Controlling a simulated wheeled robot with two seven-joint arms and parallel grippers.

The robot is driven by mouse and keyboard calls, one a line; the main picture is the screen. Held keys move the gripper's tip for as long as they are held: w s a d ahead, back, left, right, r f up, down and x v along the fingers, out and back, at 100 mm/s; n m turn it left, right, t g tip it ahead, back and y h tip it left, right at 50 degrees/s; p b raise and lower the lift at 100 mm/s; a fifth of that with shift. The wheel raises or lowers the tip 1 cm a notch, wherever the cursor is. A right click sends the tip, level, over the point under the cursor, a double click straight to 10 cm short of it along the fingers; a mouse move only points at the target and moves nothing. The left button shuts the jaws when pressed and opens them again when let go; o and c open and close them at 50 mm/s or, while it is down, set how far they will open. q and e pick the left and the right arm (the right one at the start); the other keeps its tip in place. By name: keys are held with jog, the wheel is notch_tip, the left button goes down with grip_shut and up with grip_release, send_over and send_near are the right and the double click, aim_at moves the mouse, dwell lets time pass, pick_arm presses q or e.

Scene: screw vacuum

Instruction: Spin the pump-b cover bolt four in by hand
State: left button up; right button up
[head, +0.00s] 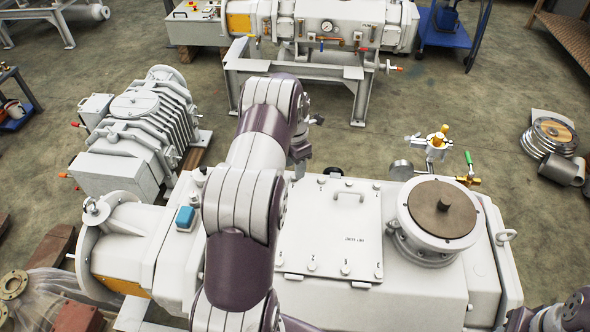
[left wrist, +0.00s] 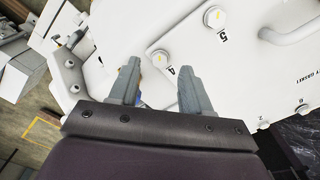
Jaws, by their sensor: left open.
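The white pump's cover plate (head: 318,235) lies on top of the housing, with a handle and bolts around its edge. In the left wrist view, the cover bolt marked 4 (left wrist: 160,57) stands at the plate's edge, its head between or just beyond my left fingertips. My left gripper (left wrist: 160,65) is open, one finger on either side of that bolt in the picture; I cannot tell whether they touch it. In the head view my left gripper (head: 299,170) is at the plate's far-left corner, and bolt 4 cannot be made out there.
Bolt 5 (left wrist: 214,17) and the cover handle (left wrist: 292,28) are close by in the left wrist view. A round flanged port (head: 438,220) rises right of the plate. A blue-topped box (head: 185,217) is left of my arm. Part of my right arm shows at bottom right.

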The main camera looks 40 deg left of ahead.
pick_arm(q)
notch_tip(320, 180, down, 2)
jog(key=shift+s+a+f, duration=0.1)
jog(key=shift+f, duration=0.2)
grip_shut()
pick_arm(e)
jog(key=shift+s+r, duration=0.1)
jog(key=shift+r, duration=0.2)
pick_arm(q)
jog(key=shift+m, duration=0.3)
pick_arm(e)
jog(key=shift+f, duration=0.1)
